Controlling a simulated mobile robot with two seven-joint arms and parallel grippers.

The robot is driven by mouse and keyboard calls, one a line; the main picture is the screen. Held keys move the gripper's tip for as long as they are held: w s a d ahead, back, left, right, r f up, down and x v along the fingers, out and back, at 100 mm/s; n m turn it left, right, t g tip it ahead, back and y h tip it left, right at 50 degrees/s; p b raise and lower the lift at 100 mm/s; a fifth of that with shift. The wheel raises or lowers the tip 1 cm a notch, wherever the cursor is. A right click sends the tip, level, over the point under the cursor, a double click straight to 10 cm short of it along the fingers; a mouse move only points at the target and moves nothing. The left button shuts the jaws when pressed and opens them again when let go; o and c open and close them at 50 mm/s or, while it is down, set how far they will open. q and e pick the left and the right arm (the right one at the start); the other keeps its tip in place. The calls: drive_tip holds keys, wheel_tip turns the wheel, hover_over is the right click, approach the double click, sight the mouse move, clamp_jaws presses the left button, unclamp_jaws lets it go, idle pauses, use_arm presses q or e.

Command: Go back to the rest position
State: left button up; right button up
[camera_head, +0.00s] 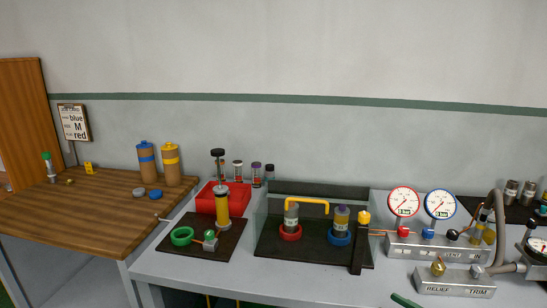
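Neither of my grippers is in the head view, and I see no arm reaching over the tables. Whether they hold anything is hidden. The grey table (180,272) spans the middle and right. On it a dark mat (173,248) bears a green ring (182,236) and a small fitting with a green knob (210,240).
A dark tray (275,252) holds two bottles in a red ring (290,232) and a blue ring (340,237). Red (404,201) and blue (440,204) gauges stand on metal manifolds at right. A wooden table (85,218) with canisters and a sign (74,122) is left.

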drive_tip(key=s+a+f+m+h, duration=0.3)
drive_tip(key=s+a+f+h, duration=0.1)
drive_tip(key=s+a+f, duration=0.8)
drive_tip(key=s+a+f+m+g+h, duration=0.1)
drive_tip(key=s+f+g+h, duration=0.1)
drive_tip(key=s, duration=0.4)
drive_tip(key=s+a+f+g+h, duration=0.1)
drive_tip(key=s+f+g, duration=0.1)
drive_tip(key=s+f, duration=0.3)
drive_tip(key=s, duration=0.2)
drive_tip(key=shift+s+a+m+g+h, duration=0.15)
drive_tip(key=shift+s+m+g+h, duration=0.15)
drive_tip(key=shift+m+h, duration=0.1)
